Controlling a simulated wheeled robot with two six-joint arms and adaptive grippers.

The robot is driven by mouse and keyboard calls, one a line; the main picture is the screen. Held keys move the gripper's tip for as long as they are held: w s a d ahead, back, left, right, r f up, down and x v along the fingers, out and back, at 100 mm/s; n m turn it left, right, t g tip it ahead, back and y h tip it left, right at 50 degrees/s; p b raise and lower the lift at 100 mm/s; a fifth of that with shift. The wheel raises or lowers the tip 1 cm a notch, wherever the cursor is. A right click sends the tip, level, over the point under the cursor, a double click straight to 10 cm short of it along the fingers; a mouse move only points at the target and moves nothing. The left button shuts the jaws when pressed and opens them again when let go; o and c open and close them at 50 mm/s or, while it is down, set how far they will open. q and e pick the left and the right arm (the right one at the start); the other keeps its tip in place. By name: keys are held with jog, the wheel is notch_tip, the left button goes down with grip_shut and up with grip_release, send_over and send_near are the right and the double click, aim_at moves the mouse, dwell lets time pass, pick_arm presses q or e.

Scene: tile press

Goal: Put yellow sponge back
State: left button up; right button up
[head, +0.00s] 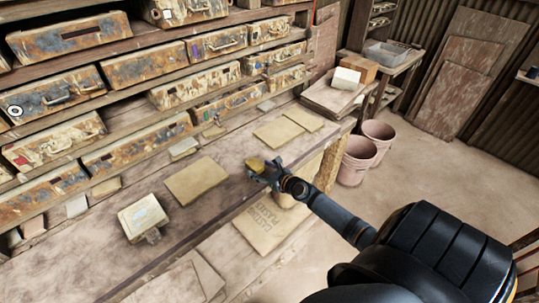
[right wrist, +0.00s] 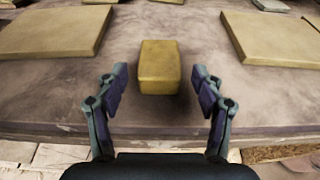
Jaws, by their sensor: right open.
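The yellow sponge (head: 256,163) lies on the long wooden bench (head: 226,206), near its front edge. In the right wrist view the sponge (right wrist: 160,67) is a small yellow block, centred just beyond my fingertips. My right gripper (head: 266,174) is open at the sponge. In the right wrist view its two fingers (right wrist: 160,82) stand wide apart, one to each side of the sponge's near end, with gaps left and right. Nothing is held. My left gripper is not in view.
Flat yellowish tiles (head: 197,181) lie on the bench around the sponge. A pale block-like mould (head: 143,217) sits at the left. Shelves of rusty drawers (head: 138,74) rise behind. A labelled plaster bag (head: 266,228) lies below the front edge. Pink buckets (head: 358,158) stand on the floor.

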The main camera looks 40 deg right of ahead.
jog(key=v, duration=1)
jog(key=shift+s+p, duration=0.2)
jog(key=shift+p, duration=0.1)
jog(key=shift+r, duration=0.1)
jog(key=s+d+f+n+g+h, duration=0.1)
jog(key=s+f+n+g, duration=0.1)
jog(key=s+f+n, duration=0.55)
jog(key=s+d+f+n+g+h, duration=0.1)
jog(key=s+d+f+n+g, duration=0.3)
jog(key=f, duration=0.7)
jog(key=s+a+f+n+g+h, duration=0.1)
jog(key=s+f+n, duration=0.5)
jog(key=f, duration=0.4)
jog(key=s+a+f+n+g, duration=0.3)
jog(key=s+a+f+n, duration=0.4)
jog(key=s+n, duration=0.2)
jog(key=s+a+f+n+g+y, duration=0.1)
jog(key=s+a+f+n+g, duration=0.2)
jog(key=s+a+f+n, duration=0.3)
jog(key=s+a+n, duration=0.1)
jog(key=s+n, duration=0.2)
jog(key=s, duration=0.1)
jog(key=shift+s+f, duration=0.3)
jog(key=shift+f, duration=0.1)
